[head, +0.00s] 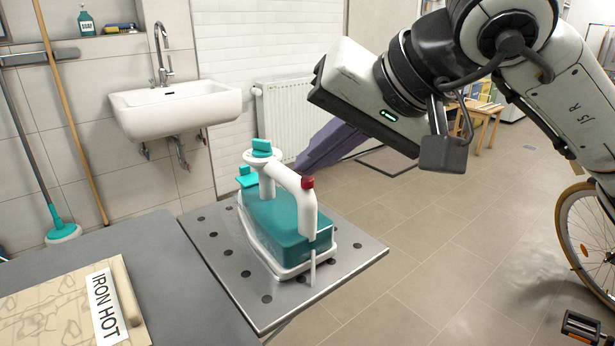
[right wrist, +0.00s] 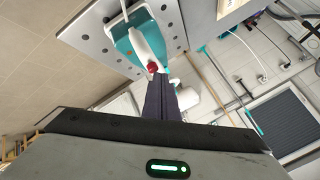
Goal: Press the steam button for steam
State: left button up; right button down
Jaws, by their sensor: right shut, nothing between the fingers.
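A teal and white steam iron (head: 285,225) stands on a perforated metal plate (head: 350,262). A red button (head: 308,183) sits at the near end of its white handle; it also shows in the right wrist view (right wrist: 152,66). A teal knob (head: 261,148) tops the iron's far end. No label shows which is the steam button. My right gripper (head: 300,163) is shut and empty, its dark purple fingers pointing down toward the handle. In the right wrist view its fingertips (right wrist: 158,76) appear very close to the red button; I cannot tell if they touch. My left gripper is out of view.
A sink (head: 175,105) and radiator (head: 300,115) are on the wall behind. A bicycle wheel (head: 590,240) stands at the right. The floor between is clear.

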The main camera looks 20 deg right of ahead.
jog(key=shift+f, duration=0.2)
jog(key=shift+r, duration=0.1)
jog(key=shift+r+p, duration=0.55)
jog(key=shift+r, duration=0.25)
notch_tip(320, 180, up, 5)
jog(key=p, duration=0.3)
jog(key=shift+p, duration=0.4)
dwell(0.5)
